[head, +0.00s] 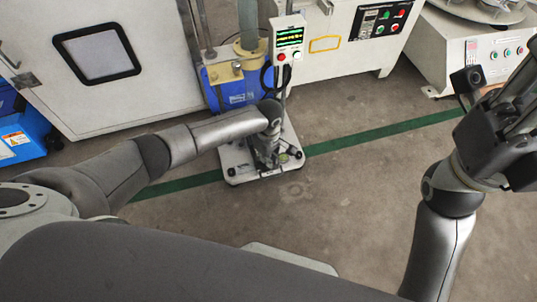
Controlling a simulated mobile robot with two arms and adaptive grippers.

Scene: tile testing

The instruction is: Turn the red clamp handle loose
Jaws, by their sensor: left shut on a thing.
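A tile-testing stand has a white base plate (240,172) on the floor and a small control box (288,40) with a lit screen on its post. My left gripper (266,158) points down over the base plate and is shut on a part of the stand. My own wrist and fingers cover that part, and I cannot make out the red clamp handle. My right gripper (520,100) is raised at the right edge, partly cut off and far from the stand; its finger opening is not clear.
A blue drum-like unit (228,92) stands just behind the base plate. A white cabinet (95,95) is at the back left, a machine with a black button panel (380,20) at the back. Blue boxes (20,135) stand at the left edge. A green floor line (390,130) crosses open floor.

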